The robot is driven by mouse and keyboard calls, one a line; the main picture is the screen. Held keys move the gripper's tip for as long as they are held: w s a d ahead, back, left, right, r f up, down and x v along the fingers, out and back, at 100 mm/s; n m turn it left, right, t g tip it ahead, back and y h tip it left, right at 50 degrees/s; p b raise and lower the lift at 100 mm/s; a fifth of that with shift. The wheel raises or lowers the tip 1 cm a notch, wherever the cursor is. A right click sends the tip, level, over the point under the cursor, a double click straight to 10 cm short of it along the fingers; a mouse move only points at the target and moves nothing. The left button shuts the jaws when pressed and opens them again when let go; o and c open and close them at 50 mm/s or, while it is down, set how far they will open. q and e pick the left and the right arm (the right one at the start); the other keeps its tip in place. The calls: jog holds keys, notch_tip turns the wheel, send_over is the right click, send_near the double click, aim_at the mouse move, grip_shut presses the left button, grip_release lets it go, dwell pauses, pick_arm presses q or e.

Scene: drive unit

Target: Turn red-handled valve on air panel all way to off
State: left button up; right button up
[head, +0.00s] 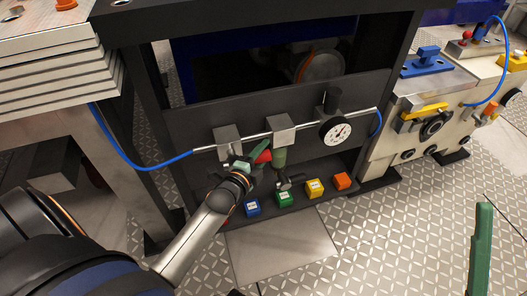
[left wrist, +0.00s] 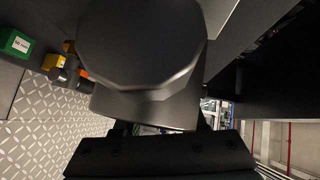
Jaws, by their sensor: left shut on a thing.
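The air panel (head: 200,127) is a dark upright board with a metal pipe across it. Two grey blocks sit on the pipe, the left one (head: 228,137) and the right one (head: 281,124). The red handle (head: 264,156) shows just below and right of the left block. My left gripper (head: 248,160), with green fingers, is shut on the red handle, partly covering it. A dull green handle (head: 279,158) hangs below the right block. In the left wrist view a large dark faceted body (left wrist: 140,45) hides the grip. One green finger, apparently of my right gripper (head: 481,245), shows at lower right.
A round gauge (head: 335,132) is right of the blocks. Blue (head: 252,207), green (head: 284,199), yellow (head: 314,188) and orange (head: 341,181) tagged blocks line the panel's foot. A blue hose (head: 145,167) runs left. The floor in front is open.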

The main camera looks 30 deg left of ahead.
pick_arm(q)
grip_shut()
dwell(0.8)
